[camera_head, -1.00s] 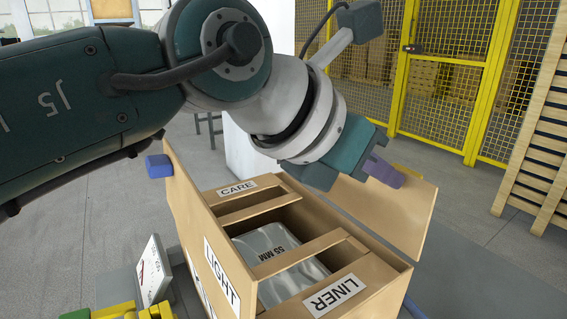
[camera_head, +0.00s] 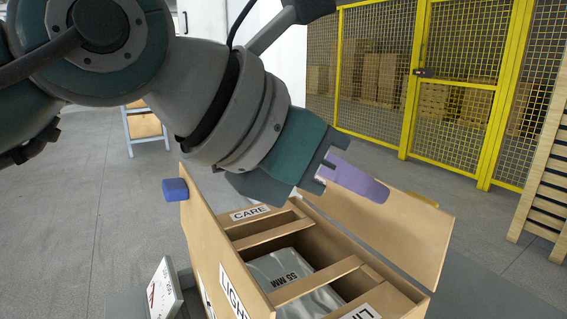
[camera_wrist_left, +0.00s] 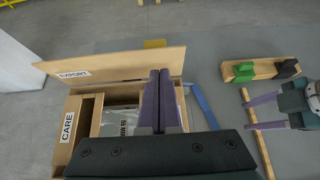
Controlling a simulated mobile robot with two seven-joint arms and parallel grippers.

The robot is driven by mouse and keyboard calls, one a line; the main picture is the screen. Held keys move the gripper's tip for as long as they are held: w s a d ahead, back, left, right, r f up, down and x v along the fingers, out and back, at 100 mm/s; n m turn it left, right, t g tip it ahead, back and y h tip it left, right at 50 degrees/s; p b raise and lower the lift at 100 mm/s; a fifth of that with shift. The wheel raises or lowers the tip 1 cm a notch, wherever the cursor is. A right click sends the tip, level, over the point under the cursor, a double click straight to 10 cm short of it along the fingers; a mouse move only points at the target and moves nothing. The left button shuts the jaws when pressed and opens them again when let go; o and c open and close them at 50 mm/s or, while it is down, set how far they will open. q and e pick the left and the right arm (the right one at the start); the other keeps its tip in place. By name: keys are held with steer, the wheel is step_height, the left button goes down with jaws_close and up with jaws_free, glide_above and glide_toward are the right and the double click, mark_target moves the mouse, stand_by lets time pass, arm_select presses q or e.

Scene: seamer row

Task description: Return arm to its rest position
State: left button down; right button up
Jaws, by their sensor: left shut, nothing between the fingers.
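My left gripper (camera_head: 354,180), with purple fingers on a teal hand, hangs above the open wooden box (camera_head: 393,297). Its fingers are together with nothing between them. In the left wrist view the left gripper's fingers (camera_wrist_left: 158,78) lie side by side over the box's far side, hiding part of the interior. My right gripper (camera_wrist_left: 247,113) shows at the right of the left wrist view, its purple fingers apart and empty. It is outside the head view.
Inside the box lies a silver packet (camera_head: 280,268) marked 55 MM. The box's flaps stand open, one with a blue block (camera_head: 175,190). A white labelled box (camera_head: 163,289) stands at left. A wooden rail (camera_wrist_left: 262,70) holds green and black parts. Yellow fencing (camera_head: 408,90) stands behind.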

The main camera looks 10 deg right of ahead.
arm_select(q)
steer(key=s+r+n+t+h+p, duration=0.1)
steer(key=s+r+n+h+p, duration=0.2)
steer(key=r, duration=0.6)
steer(key=s+r+n+h+p, duration=0.1)
steer(key=s+r+n+h, duration=0.2)
steer(key=r+h, duration=0.45)
steer(key=w+a+r+n+t+y+p, duration=0.2)
steer(key=w+a+r+n+t+y, duration=0.2)
steer(key=a+n+t+y, duration=0.65)
steer(key=w+a+r+n+t+y+p, duration=0.3)
steer(key=a+n+t, duration=0.35)
steer(key=n, duration=0.95)
steer(key=s+a+f+n+g+y+p, duration=0.25)
steer(key=a+f+n+g+y, duration=0.6)
steer(key=a+f+n, duration=0.55)
steer(key=s+f+n+g+p, duration=0.15)
steer(key=s+f+g, duration=0.35)
steer(key=s, duration=0.5)
steer(key=s+f+g+p, duration=0.3)
steer(key=s+f+g, duration=0.25)
steer(key=s, duration=0.35)
step_height(320, 180, up, 37)
steer(key=p, duration=3.7)
steer(key=shift+w+d+t+h, duration=0.2)
steer(key=shift+w+t+h, duration=0.1)
steer(key=shift+t+h, duration=0.15)
